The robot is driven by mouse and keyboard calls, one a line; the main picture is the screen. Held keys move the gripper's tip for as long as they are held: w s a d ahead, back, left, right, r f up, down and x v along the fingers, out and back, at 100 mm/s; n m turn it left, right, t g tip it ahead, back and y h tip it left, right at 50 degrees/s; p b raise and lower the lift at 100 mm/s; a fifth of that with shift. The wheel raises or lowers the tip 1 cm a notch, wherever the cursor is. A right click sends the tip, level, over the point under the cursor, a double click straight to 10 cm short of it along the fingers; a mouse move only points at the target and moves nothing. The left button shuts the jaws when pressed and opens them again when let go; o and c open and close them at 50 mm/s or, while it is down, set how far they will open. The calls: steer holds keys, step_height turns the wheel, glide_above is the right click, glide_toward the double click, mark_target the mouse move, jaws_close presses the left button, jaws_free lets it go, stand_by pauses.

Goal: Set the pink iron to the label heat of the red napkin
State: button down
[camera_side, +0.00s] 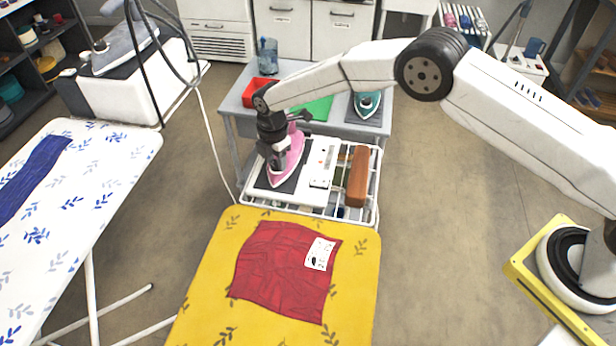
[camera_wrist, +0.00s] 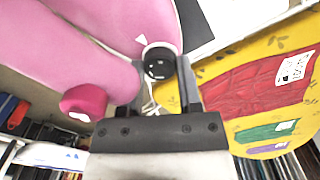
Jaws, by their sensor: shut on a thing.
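The pink iron (camera_side: 288,167) rests on a dark pad on a white board. My gripper (camera_side: 277,160) reaches down to it. In the wrist view the pink iron (camera_wrist: 110,50) fills the upper left. My gripper (camera_wrist: 163,78) is shut on its round black dial (camera_wrist: 158,63), between the two fingers. A white triangle mark (camera_wrist: 140,39) sits on the pink body beside the dial; the dial's own markings are too small to read. The red napkin (camera_side: 270,262) lies on the yellow ironing board (camera_side: 212,305). Its white label (camera_side: 320,254) faces up, with symbols too small to read.
A teal iron (camera_side: 368,104) stands on the grey table behind, near a red bin (camera_side: 258,93). A brown block (camera_side: 358,177) lies right of the pink iron on the white rack. In the wrist view, a green cloth (camera_wrist: 266,132) lies beside the red napkin.

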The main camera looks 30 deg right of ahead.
mark_target(276, 163)
steer(key=shift+m, duration=1.5)
steer(key=shift+c, duration=1.4)
jaws_free()
steer(key=shift+r, duration=0.1)
steer(key=shift+r, duration=3.85)
